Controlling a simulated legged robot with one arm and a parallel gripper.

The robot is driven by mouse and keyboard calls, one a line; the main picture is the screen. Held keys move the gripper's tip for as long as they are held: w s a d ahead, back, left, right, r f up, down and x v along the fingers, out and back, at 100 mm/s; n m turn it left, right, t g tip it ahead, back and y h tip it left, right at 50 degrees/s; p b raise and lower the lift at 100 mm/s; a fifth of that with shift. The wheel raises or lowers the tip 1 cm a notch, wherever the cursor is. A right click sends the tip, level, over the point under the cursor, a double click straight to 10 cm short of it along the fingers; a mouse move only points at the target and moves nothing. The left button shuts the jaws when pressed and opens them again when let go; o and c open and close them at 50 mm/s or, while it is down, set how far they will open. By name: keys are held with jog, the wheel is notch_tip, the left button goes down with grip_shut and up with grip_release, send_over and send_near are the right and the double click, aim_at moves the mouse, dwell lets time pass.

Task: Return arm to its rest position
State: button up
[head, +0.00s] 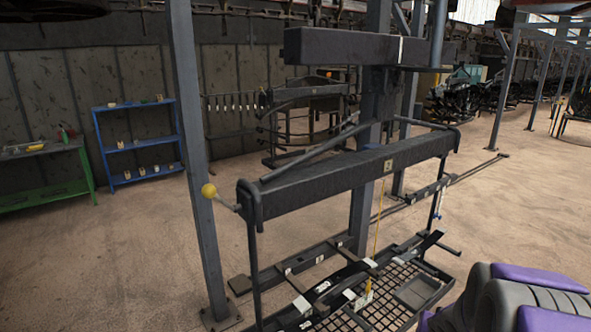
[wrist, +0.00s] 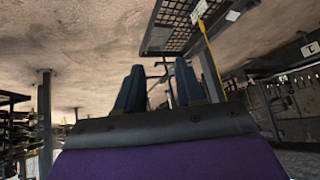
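My gripper (wrist: 160,72) shows in the wrist view, which looks upside down. Its two dark blue fingers stand apart with a gap between them, and I see nothing held in it. In the head view, part of my arm (head: 515,300), purple and dark grey, shows at the bottom right corner. The gripper fingers are not visible in the head view. The dark spring rack (head: 350,172) stands ahead, to the left of my arm, and my arm appears apart from its top beam.
The rack has a mesh base (head: 385,305), a yellow cord (head: 379,225) and a yellow ball knob (head: 209,190). A grey post (head: 195,150) stands at its left. A blue shelf (head: 140,143) and a green table (head: 45,190) are farther left. Floor at right is open.

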jog(key=s+a+n+g+b, duration=0.2)
jog(key=s+a, duration=0.4)
jog(key=s, duration=0.5)
jog(key=s+a+n+g+y+b, duration=0.1)
jog(key=s+a+g+b, duration=0.2)
jog(key=s+a, duration=0.4)
jog(key=s+a+n+g+y+b, duration=0.1)
jog(key=s+a, duration=0.5)
jog(key=s, duration=1)
jog(key=n+g+b, duration=0.1)
jog(key=g+b, duration=0.1)
jog(key=g, duration=0.1)
jog(key=shift+s+a+n, duration=0.15)
jog(key=shift+a+n, duration=0.15)
jog(key=shift+a, duration=0.05)
